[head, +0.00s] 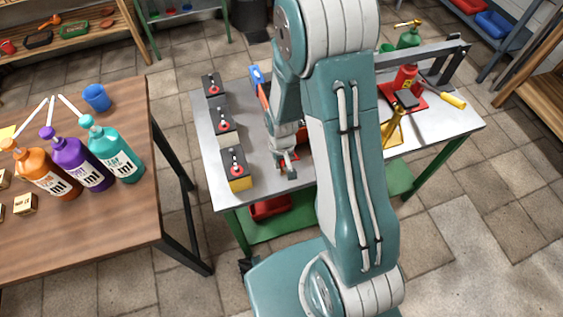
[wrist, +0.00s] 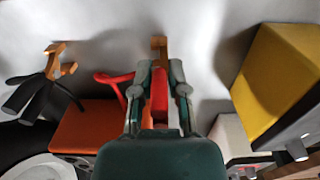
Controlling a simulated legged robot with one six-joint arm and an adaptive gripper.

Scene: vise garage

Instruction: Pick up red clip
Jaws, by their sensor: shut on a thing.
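The red clip (wrist: 159,94) is between the two fingers of my gripper (wrist: 158,88) in the wrist view. One red arm of it sticks out to the left, and a tan tip shows beyond the fingers. My gripper is shut on it. In the head view my gripper (head: 289,168) is over the front part of the grey metal table (head: 207,125); the clip cannot be made out clearly there. I cannot tell whether the clip still touches the table.
A black clip (wrist: 40,92) with tan tips and an orange block (wrist: 85,128) are left of my gripper. A yellow block (wrist: 272,75) is close on the right. Several red-knobbed blocks (head: 237,170) line the table's left side. A wooden table (head: 120,225) with bottles stands farther left.

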